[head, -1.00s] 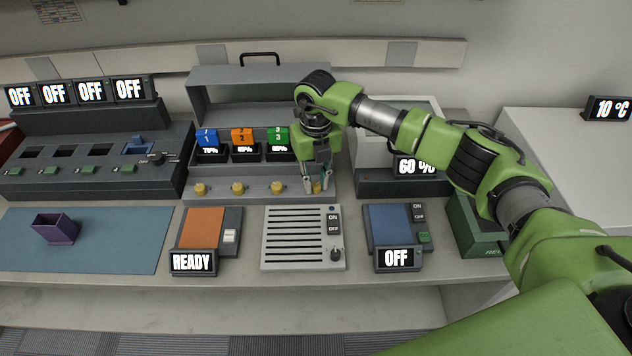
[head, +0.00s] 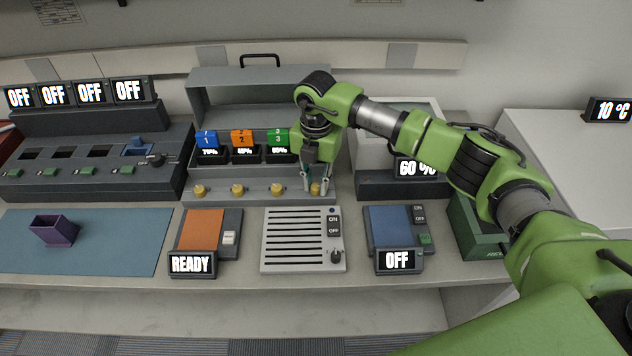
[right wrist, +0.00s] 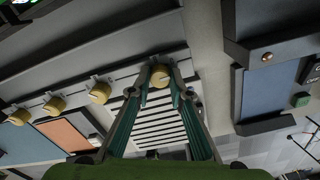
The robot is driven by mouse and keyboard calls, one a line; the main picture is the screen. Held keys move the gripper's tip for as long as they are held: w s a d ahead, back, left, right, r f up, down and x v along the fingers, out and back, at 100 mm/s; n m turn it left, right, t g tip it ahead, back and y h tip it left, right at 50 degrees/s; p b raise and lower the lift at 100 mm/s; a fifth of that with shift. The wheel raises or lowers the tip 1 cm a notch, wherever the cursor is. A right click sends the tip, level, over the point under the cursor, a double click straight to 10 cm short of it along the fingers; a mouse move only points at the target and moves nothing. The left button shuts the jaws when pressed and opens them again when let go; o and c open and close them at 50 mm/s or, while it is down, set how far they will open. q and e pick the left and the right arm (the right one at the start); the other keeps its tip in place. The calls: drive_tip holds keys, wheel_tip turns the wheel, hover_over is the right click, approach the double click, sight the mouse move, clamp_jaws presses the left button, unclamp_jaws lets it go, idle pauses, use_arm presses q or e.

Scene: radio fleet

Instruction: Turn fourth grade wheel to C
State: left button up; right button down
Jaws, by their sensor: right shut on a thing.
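The fourth grade wheel, a yellow knob (head: 316,188), is the rightmost in a row of yellow wheels on the front of the grey rack. My right gripper (head: 315,187) reaches down to it from above, with its fingers shut around the wheel. In the right wrist view the wheel (right wrist: 159,77) sits between the two fingertips (right wrist: 160,80). The other wheels, such as the third (head: 278,187), stand free to the left. I cannot read the letter on the fourth wheel. My left gripper is not in view.
Numbered blue, orange and green blocks (head: 242,137) stand in the rack above the wheels, with small displays below. In front lie a slotted grey panel (head: 296,240), an orange pad (head: 203,228) and a blue pad (head: 388,228). A purple cup (head: 53,230) stands on the blue mat (head: 120,240).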

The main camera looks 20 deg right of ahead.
sight(316, 186)
idle(0.5)
drive_tip(key=c, duration=1.8)
unclamp_jaws()
drive_tip(key=shift+c, duration=0.2)
wheel_tip(316, 186, up, 12)
